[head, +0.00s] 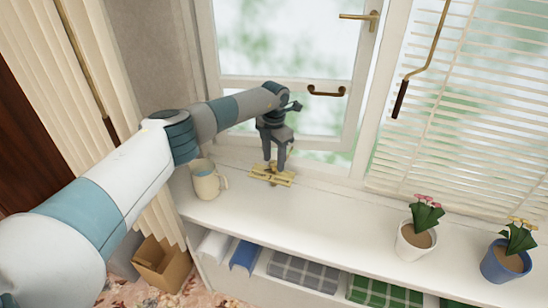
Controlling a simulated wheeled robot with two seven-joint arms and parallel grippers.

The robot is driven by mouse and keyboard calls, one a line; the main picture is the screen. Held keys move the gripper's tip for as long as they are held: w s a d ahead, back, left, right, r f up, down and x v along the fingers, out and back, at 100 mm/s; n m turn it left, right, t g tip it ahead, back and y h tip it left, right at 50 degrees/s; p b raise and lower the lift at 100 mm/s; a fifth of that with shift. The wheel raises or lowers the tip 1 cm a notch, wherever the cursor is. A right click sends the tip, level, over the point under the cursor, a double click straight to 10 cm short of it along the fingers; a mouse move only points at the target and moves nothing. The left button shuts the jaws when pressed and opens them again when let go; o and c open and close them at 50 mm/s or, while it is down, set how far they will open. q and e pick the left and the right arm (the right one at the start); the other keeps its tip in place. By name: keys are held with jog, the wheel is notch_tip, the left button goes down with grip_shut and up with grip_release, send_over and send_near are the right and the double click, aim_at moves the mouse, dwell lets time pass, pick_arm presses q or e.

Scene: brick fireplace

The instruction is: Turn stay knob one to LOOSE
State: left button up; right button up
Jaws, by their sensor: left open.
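A small brass fitting (259,175) sits on the white window sill at the foot of the left window. It looks like the stay fitting. The knob itself cannot be made out, as the fingers cover the middle of the fitting. My left gripper (275,167) points down right over the fitting, its two fingers apart and open. I cannot tell whether the fingertips touch it. No LOOSE marking is readable. My right gripper is not in view.
A cream mug (206,183) stands on the sill close left of the gripper. The window has a brass handle (360,16) and a bronze pull (326,92). A crank (401,95) hangs before the blind. The middle sill is clear.

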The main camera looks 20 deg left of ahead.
pick_arm(q)
jog(key=c, duration=1.1)
jog(key=shift+o, duration=0.2)
